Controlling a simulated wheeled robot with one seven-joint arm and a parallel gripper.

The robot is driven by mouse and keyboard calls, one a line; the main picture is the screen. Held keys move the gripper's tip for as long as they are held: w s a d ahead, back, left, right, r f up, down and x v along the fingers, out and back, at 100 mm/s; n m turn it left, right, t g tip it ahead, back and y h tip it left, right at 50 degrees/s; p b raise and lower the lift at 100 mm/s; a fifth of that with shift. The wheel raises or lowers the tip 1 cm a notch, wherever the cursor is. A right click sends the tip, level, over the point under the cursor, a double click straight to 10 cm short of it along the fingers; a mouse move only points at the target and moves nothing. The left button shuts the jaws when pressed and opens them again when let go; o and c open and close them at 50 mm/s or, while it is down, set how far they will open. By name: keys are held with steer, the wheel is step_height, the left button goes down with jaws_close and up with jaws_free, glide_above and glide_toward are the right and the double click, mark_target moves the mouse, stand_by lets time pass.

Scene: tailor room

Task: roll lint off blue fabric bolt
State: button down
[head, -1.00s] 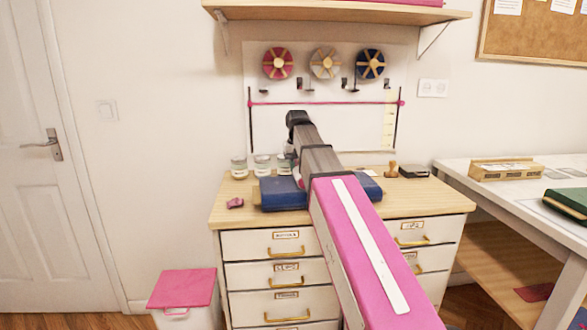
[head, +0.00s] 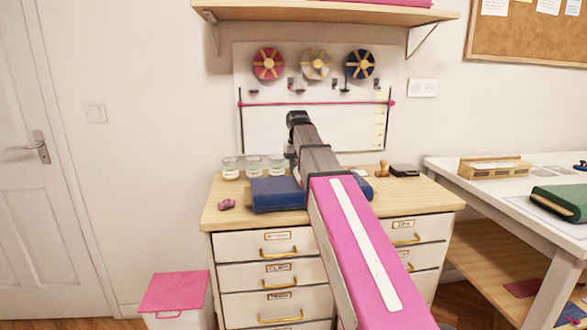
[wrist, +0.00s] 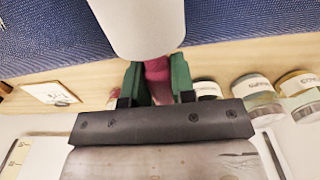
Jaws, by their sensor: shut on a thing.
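The blue fabric bolt (head: 275,194) lies across the top of the drawer cabinet in the head view, partly covered by my arm. Its woven blue surface (wrist: 235,35) fills the top of the wrist view. My gripper (wrist: 158,80) has green fingers shut on the pink handle of a lint roller. The roller's white cylinder (wrist: 138,25) is in front of the fingers and over the bolt. I cannot tell whether it touches the fabric. I see no lint clearly. My arm hides the gripper and roller in the head view.
Glass jars (head: 253,166) stand behind the bolt, close to my gripper in the wrist view. A wooden stamp (head: 383,168) and dark pad (head: 404,170) are at the back right. A small pink item (head: 227,204) lies left of the bolt. The cabinet's front right top is clear.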

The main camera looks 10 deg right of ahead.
steer(key=shift+d, duration=0.5)
steer(key=shift+d, duration=0.1)
steer(key=shift+w+d, duration=0.1)
steer(key=shift+d, duration=1.3)
steer(key=shift+d, duration=0.1)
steer(key=shift+w+d, duration=0.1)
steer(key=shift+d, duration=1.3)
steer(key=shift+d, duration=1.5)
steer(key=shift+w+d, duration=0.15)
steer(key=shift+d, duration=1.35)
